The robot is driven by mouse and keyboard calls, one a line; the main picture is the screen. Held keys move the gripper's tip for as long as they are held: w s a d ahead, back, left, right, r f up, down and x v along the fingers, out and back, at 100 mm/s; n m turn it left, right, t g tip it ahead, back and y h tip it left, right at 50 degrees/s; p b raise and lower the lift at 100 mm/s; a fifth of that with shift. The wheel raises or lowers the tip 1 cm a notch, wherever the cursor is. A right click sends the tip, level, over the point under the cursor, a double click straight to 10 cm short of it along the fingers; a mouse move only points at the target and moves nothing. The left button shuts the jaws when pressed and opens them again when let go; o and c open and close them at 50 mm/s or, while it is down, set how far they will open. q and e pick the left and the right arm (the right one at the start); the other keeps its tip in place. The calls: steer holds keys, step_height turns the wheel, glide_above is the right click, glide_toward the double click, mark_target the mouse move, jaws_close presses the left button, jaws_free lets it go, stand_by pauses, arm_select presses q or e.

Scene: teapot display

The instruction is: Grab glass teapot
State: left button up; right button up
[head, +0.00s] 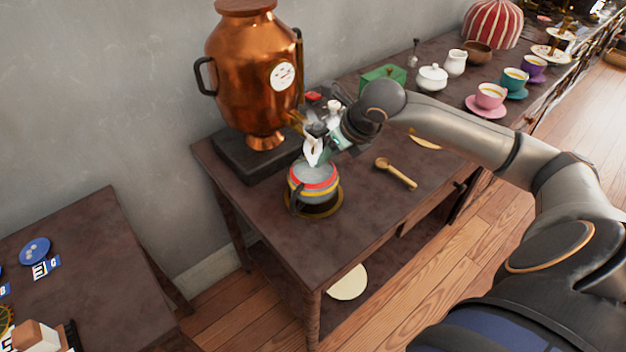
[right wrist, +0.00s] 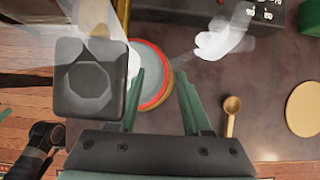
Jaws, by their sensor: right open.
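A rounded teapot (head: 315,187) with red and yellow bands stands on a gold-rimmed dark mat (head: 327,211) near the left end of the dark table. Its dark handle faces the front left. In the right wrist view the teapot (right wrist: 148,62) shows as a pale round top with a red rim, partly hidden by my left-hand finger. My right gripper (head: 322,148) is just above and behind the teapot in the head view. Its two green fingers (right wrist: 160,76) are apart with nothing clearly held between them. Contact with the teapot cannot be told. My left gripper is not in view.
A large copper samovar (head: 252,75) stands on a dark base left of the gripper. A wooden spoon (head: 396,173) lies to the right. A green box (head: 383,77), a white sugar bowl (head: 432,78) and coloured cups stand farther back. The table's front corner is bare.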

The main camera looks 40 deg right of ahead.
jaws_close()
stand_by(1.3)
steer(key=shift+r, duration=0.1)
